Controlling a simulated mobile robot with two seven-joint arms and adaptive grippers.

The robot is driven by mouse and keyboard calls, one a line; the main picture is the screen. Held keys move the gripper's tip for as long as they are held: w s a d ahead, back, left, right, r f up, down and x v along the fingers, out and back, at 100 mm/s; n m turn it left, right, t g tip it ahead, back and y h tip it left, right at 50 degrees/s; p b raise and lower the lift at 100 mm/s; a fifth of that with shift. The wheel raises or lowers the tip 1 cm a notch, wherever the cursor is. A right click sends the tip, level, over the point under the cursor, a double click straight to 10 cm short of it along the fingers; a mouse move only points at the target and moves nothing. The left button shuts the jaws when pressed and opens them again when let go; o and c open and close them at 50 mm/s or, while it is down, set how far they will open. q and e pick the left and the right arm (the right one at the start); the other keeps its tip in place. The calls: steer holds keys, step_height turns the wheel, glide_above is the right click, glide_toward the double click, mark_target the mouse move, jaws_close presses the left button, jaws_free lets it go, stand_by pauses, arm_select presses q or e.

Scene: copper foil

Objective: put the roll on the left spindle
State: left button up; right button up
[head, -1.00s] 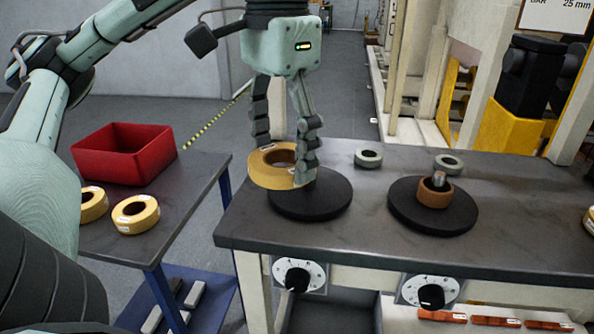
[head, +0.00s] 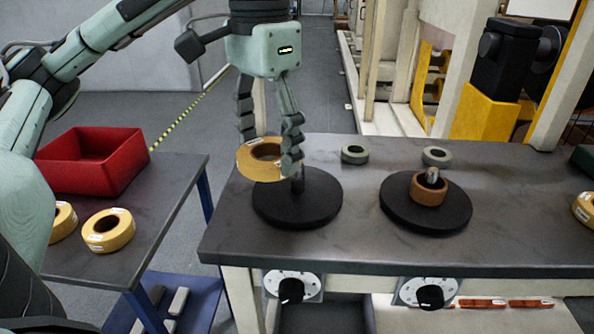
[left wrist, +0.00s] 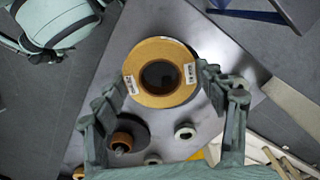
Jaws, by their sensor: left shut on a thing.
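My left gripper (head: 268,150) is shut on a yellow roll (head: 245,168), with its fingers on opposite sides of the rim. The left spindle (head: 297,188) is a short dark post on a round black plate (head: 325,208). In the left wrist view the roll (left wrist: 145,92) lies level between the fingertips, and the left spindle is hidden. My right gripper is out of view.
The right spindle (head: 433,174) carries a copper-brown roll (head: 428,193). Two grey rings (head: 355,155) (head: 437,157) lie behind. A red bin (head: 95,165) and yellow rolls (head: 108,231) are on the side table. Another yellow roll (head: 584,208) is at the right edge.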

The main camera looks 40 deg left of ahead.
arm_select(q)
glide_above(297, 190)
steer(key=f, duration=0.3)
steer(key=shift+w+a+f, duration=0.1)
steer(key=shift+w+a, duration=0.15)
steer(key=shift+w, duration=0.1)
step_height(297, 190, down, 2)
steer(key=shift+f, duration=1.1)
steer(key=o, duration=1.2)
steer(key=shift+c, duration=0.2)
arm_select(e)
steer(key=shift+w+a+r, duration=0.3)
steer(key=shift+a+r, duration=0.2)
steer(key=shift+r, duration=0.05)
arm_select(q)
steer(key=shift+w+r, duration=0.1)
steer(key=shift+r, duration=0.2)
step_height(297, 190, up, 12)
steer(key=shift+f, duration=0.2)
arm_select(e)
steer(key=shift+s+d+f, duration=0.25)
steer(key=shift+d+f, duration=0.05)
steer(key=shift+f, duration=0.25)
